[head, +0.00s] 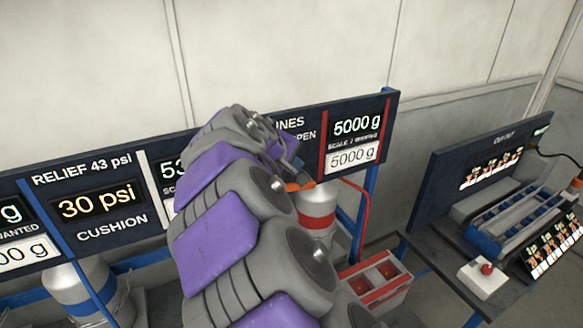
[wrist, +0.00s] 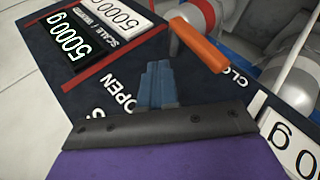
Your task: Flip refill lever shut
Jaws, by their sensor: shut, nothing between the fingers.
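The refill lever is an orange bar (wrist: 200,45) in the wrist view, slanting from upper left to lower right, its lower end near a partly visible "CLO" label (wrist: 238,79). An "OPEN" label (wrist: 118,102) is on the dark panel to the left. My gripper (wrist: 158,68) is shut and empty, its blue-grey fingertips left of and below the lever, with a visible gap in the picture. In the head view, a bit of the orange lever (head: 300,186) shows beside my arm's end, above a white and red cylinder (head: 317,208). My arm hides most of the panel there.
The dark sign panel (head: 390,104) shows 5000 g on both its scale and wanted displays. A red box (head: 375,285) stands below it. A second bench with a blue rack (head: 485,240) is at the right. Another cylinder (head: 80,285) is at the lower left.

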